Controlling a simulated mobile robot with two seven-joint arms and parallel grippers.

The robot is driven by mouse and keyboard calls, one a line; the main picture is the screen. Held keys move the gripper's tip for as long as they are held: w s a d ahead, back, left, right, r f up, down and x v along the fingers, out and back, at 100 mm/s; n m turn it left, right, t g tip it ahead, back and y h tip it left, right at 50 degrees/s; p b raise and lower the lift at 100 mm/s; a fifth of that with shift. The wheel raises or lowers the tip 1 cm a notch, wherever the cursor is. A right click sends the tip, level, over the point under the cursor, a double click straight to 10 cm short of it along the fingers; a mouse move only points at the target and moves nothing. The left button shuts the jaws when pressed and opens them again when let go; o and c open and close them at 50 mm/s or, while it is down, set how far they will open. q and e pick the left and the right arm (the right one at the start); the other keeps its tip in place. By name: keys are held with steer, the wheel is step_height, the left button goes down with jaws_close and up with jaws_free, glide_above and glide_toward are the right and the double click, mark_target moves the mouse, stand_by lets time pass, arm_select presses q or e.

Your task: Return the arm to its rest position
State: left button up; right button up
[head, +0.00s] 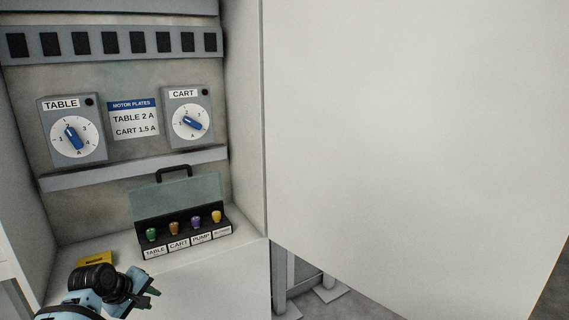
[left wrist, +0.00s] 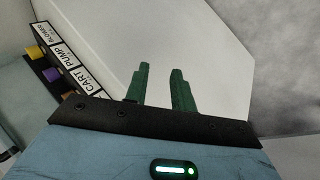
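My left arm comes in at the lower left of the head view. Its gripper (head: 148,296) is low in front of the cabinet's ledge, to the right of a yellow object and below the labelled box. In the left wrist view, the two green fingers (left wrist: 160,72) stand apart with nothing between them. The gripper appears clear of the box and its knobs. My right arm and gripper are not in view.
A box of coloured knobs (head: 185,236) with a raised clear lid (head: 176,199) stands on the ledge. TABLE dial (head: 73,138) and CART dial (head: 191,123) are above. A yellow object (head: 95,258) lies nearby. A large white panel (head: 410,130) fills the right.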

arm_select(q)
steer(key=s+d+f+m+g, duration=0.1)
steer(key=s+d+f+m, duration=0.2)
steer(key=s, duration=0.5)
steer(key=s+d+f+m+g+y, duration=0.1)
steer(key=s+d+f+m, duration=0.15)
steer(key=s+f, duration=0.35)
steer(key=s+d+f+m+g, duration=0.1)
steer(key=s+d+f+m, duration=0.2)
steer(key=s, duration=0.6)
steer(key=s+d+r+m+g+y, duration=0.1)
steer(key=s+d+r+m, duration=0.1)
steer(key=s, duration=1)
steer(key=s+d+r+m+g, duration=0.1)
steer(key=s+d+r+m, duration=0.15)
steer(key=s, duration=0.95)
steer(key=w+d+f+t+h, duration=0.1)
steer(key=w+d+f+t, duration=0.1)
steer(key=w+f+t, duration=0.5)
step_height(320, 180, down, 4)
steer(key=shift+f+t+h, duration=0.15)
steer(key=shift+t+h, duration=0.15)
steer(key=shift+t, duration=0.1)
